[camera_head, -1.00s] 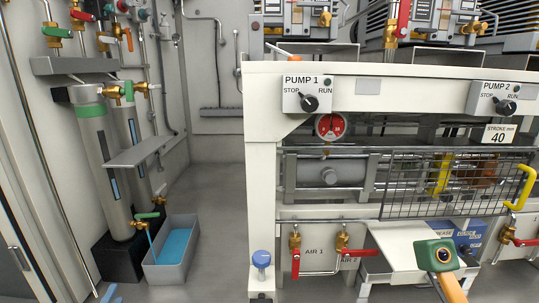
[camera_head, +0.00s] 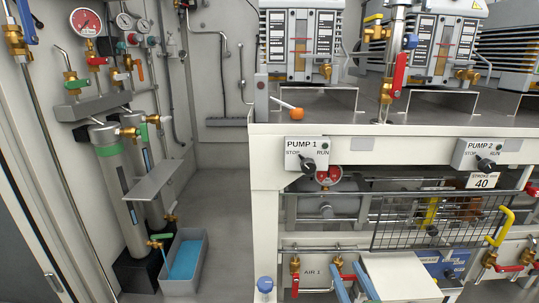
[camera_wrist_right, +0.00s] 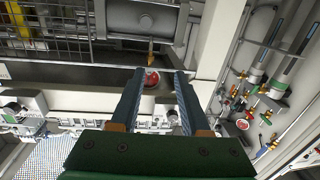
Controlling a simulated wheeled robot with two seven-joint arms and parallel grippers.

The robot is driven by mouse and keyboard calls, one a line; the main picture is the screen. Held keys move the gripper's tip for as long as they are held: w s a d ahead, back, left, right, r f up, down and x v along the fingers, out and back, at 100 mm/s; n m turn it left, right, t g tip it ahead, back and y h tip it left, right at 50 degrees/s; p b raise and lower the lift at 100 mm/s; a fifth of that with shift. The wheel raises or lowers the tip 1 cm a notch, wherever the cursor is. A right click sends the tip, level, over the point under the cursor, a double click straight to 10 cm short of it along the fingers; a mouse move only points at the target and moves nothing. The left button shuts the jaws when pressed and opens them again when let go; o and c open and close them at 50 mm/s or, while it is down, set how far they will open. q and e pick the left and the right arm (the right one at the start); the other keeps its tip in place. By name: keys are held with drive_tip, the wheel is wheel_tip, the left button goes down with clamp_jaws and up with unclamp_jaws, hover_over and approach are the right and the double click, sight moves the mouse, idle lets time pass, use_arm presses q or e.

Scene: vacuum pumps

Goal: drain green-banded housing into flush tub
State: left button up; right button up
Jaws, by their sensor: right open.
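The green-banded housing (camera_head: 120,182) is a tall grey cylinder at the left in the head view, its green band near the top. A brass drain valve with a green handle (camera_head: 160,236) is at its foot. A thin blue streak shows below the valve, over the grey flush tub (camera_head: 198,278), which holds blue liquid (camera_head: 186,259). My right gripper (camera_head: 351,268) is at the bottom of the head view, far right of the tub. In the right wrist view its two fingers (camera_wrist_right: 158,75) are apart with nothing held between them. My left gripper is out of view.
A second housing (camera_head: 151,205) stands close behind, and a grey shelf (camera_head: 154,181) juts out above the tub. The white pump bench (camera_head: 268,180) fills the right side. Grey floor (camera_head: 228,225) is clear between tub and bench.

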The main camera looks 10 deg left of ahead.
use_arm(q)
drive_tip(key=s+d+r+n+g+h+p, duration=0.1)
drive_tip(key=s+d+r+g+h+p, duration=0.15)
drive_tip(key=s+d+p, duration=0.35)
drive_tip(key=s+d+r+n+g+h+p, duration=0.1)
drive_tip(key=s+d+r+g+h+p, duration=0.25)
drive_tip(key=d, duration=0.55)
use_arm(e)
drive_tip(key=s+d+f+m+g+h, duration=0.1)
drive_tip(key=s+d+f+g+h, duration=0.15)
drive_tip(key=s+f+g, duration=0.6)
drive_tip(key=s+d+f+g+h, duration=0.1)
drive_tip(key=s+d+f+g, duration=0.35)
drive_tip(key=s+f, duration=0.75)
use_arm(q)
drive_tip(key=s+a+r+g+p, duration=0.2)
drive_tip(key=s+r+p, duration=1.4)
drive_tip(key=p, duration=2)
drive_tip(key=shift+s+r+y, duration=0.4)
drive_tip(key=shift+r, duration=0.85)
use_arm(e)
drive_tip(key=s+r+g, duration=0.1)
drive_tip(key=s+r, duration=0.7)
drive_tip(key=r, duration=0.3)
drive_tip(key=s+d+r+g, duration=0.1)
drive_tip(key=s+r+g, duration=0.1)
drive_tip(key=s+r, duration=0.7)
drive_tip(key=shift+d+r+n, duration=0.25)
drive_tip(key=shift+r+n, duration=0.05)
drive_tip(key=shift+r, duration=0.55)
